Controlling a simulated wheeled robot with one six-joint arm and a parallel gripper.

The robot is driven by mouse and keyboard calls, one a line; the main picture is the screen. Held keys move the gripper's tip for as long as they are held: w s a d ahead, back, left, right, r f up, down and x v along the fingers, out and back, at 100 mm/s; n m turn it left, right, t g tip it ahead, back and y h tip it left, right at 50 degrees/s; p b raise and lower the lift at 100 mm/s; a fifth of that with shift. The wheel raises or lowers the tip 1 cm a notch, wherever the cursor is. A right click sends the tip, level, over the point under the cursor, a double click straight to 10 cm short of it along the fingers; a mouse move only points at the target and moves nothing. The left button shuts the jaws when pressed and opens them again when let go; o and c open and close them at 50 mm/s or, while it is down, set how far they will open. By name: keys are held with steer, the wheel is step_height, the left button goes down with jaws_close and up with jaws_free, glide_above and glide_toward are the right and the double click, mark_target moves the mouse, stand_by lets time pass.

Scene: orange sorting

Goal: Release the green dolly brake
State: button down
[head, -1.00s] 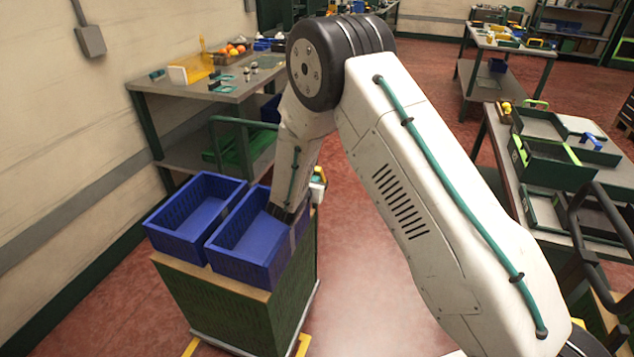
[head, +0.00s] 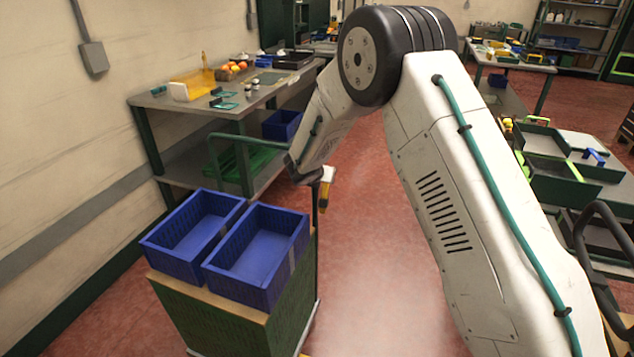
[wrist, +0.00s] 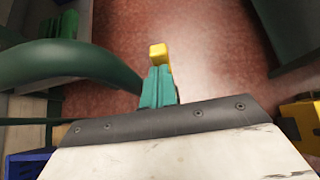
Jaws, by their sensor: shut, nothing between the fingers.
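The green dolly (head: 215,320) has a wooden top and stands at the lower left of the head view. Its dark green handle (head: 235,136) rises behind the bins, and a dark green loop (wrist: 62,62) fills the left of the wrist view. My gripper (wrist: 158,88) shows as two teal fingers close together, shut and empty. A yellow piece (wrist: 158,51) shows at the fingertips; I cannot tell whether they touch. In the head view a yellow part (head: 325,195) hangs beside my arm's end, right of the handle. I cannot make out the brake for certain; my arm partly hides that area.
Two blue bins (head: 192,262) (head: 245,290) stand on the dolly. A table (head: 225,110) with oranges (head: 235,67) is behind. Another yellow block (wrist: 300,120) sits at the right of the wrist view. Red floor (head: 385,250) is clear right of the dolly.

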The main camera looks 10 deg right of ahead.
steer(key=shift+w+d, duration=0.4)
steer(key=shift+w, duration=0.25)
steer(key=shift+s+a, duration=0.1)
steer(key=shift+a, duration=0.05)
steer(key=s+a+r, duration=0.3)
steer(key=s+r, duration=0.2)
steer(key=r, duration=0.6)
steer(key=shift+s+a, duration=0.15)
steer(key=shift+s, duration=0.1)
steer(key=shift+r, duration=0.1)
